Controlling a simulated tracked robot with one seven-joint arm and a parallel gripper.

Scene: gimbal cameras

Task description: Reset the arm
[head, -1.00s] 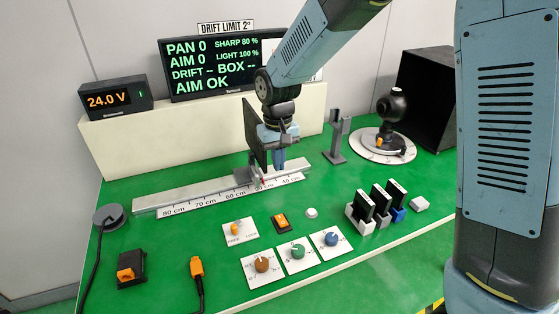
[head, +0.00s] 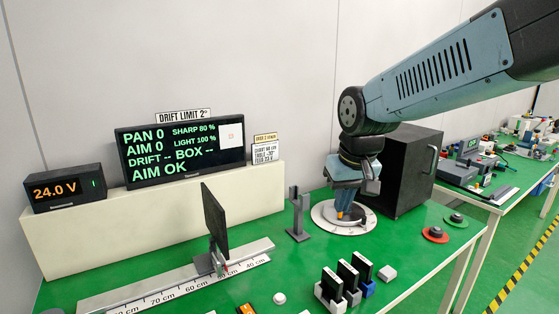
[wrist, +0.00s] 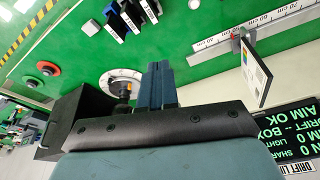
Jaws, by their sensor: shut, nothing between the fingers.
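My arm reaches in from the upper right in the head view. My gripper (head: 343,207) points down in front of the round white turntable (head: 318,212); its blue fingers are together and hold nothing. The black gimbal camera on the turntable is mostly hidden behind my gripper in the head view. In the wrist view my shut fingers (wrist: 158,80) stick up at the middle, with the gimbal camera (wrist: 121,90) and the turntable (wrist: 108,80) just left of them. I cannot tell whether they touch.
A dark box (head: 408,170) stands right behind the turntable. A grey post (head: 298,215) stands to its left. A black board (head: 215,222) stands on the scale rail (head: 180,272). Three black-and-white cards (head: 346,278) stand at the front. The display (head: 180,150) reads AIM OK.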

